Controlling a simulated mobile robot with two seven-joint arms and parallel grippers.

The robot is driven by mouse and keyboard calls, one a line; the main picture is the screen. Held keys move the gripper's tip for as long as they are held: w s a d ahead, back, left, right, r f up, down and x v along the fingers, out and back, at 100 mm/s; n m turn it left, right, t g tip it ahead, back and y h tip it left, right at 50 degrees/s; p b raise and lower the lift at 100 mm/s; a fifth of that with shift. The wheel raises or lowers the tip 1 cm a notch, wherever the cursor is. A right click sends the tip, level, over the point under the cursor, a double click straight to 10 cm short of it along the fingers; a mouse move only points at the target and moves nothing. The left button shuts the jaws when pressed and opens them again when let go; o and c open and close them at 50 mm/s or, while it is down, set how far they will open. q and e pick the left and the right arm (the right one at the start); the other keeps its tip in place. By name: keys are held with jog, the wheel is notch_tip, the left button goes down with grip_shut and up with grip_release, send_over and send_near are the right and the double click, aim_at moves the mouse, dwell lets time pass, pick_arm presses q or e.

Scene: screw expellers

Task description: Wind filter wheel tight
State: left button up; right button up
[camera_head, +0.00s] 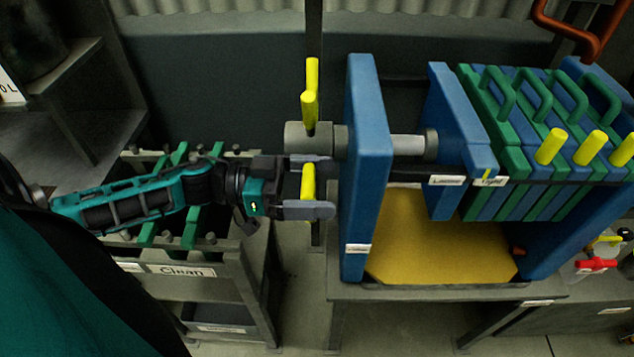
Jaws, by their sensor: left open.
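The filter wheel is a grey hub (308,140) with yellow handles on the left side of the blue filter press. One yellow handle (311,95) points up and another yellow handle (308,182) points down. My left gripper (318,188) is open, with one finger on either side of the lower handle; I cannot tell whether they touch it. A grey screw shaft (408,145) runs from the blue end plate (368,170) to a blue moving plate (455,140). Green and blue filter plates (520,140) stand packed at right. My right gripper is not in view.
A yellow tray (430,240) lies under the press on a grey stand. A cart labelled "Clean" (185,270) holding green plates stands below my left arm. Shelves (75,100) stand at the upper left. A red pipe (575,32) hangs at the top right.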

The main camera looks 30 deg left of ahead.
pick_arm(q)
jog(key=shift+d, duration=0.1)
jog(key=shift+c, duration=0.3)
jog(key=c, duration=1.2)
jog(key=shift+o, duration=0.2)
jog(key=shift+w+f+m+b, duration=0.15)
jog(key=shift+f+m+b, duration=0.5)
jog(key=shift+f+m, duration=1.1)
jog(key=m, duration=0.1)
jog(key=f+b, duration=0.1)
jog(key=f+m, duration=0.1)
jog(key=shift+w+a+f+m, duration=0.25)
jog(key=shift+w+a+m, duration=0.05)
jog(key=shift+w+m, duration=0.05)
jog(key=shift+w+a+f+m+b, duration=0.15)
jog(key=shift+w+f+m+b, duration=0.1)
jog(key=shift+f+m+b, duration=0.4)
jog(key=shift+r, duration=0.1)
jog(key=o, duration=1.2)
jog(key=shift+a, duration=0.1)
